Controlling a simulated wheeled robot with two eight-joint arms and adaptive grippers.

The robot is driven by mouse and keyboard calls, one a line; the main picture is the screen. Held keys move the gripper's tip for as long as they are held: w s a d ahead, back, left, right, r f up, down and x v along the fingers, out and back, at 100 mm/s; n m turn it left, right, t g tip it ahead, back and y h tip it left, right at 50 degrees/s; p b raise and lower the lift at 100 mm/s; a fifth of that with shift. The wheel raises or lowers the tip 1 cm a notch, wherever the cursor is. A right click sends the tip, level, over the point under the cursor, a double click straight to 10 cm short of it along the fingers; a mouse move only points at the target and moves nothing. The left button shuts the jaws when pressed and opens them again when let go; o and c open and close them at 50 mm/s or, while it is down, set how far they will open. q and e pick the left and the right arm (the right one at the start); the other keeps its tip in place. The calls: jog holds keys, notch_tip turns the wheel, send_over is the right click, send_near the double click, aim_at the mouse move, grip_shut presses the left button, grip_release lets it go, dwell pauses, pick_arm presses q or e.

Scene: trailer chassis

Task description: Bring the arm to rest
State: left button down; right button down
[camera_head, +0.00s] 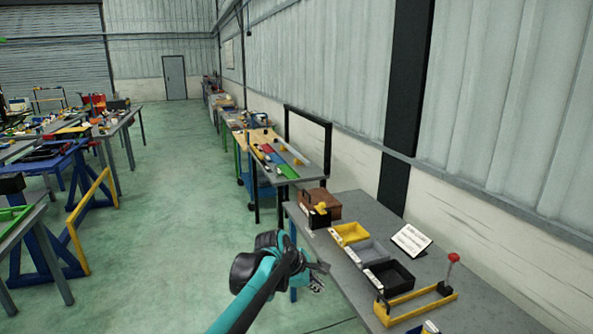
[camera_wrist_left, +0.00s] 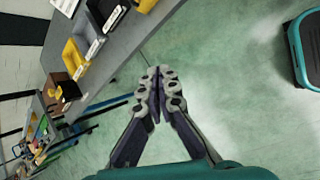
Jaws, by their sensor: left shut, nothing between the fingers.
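My left arm, teal and black, reaches up from the bottom of the head view. My left gripper (camera_head: 317,278) is beside the near left edge of the grey workbench (camera_head: 345,201), over the floor. In the left wrist view my left gripper (camera_wrist_left: 158,80) has its two grey fingertips together, with nothing between them. It is apart from the bench and everything on it. My right gripper is in neither view.
On the bench stand a yellow bin (camera_head: 350,233), a grey bin (camera_head: 367,251), a black bin (camera_head: 390,274), a brown box (camera_head: 321,202), a white sign (camera_head: 411,240) and a yellow frame (camera_head: 416,306). Green floor (camera_head: 180,210) is open to the left.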

pick_arm(q)
jog(key=s+a+m+t+y+b, duration=0.25)
jog(key=s+a+m, duration=0.55)
jog(key=s+a, duration=0.8)
jog(key=s+a+f+m+y, duration=0.1)
jog(key=s+a+f+m, duration=0.3)
jog(key=s, duration=0.3)
jog(key=s+a+f+m+y+b, duration=0.1)
jog(key=s+a+f+m, duration=0.3)
jog(key=s, duration=0.4)
jog(key=shift+s+f+y, duration=0.15)
jog(key=shift+f+y, duration=0.3)
jog(key=shift+y, duration=0.1)
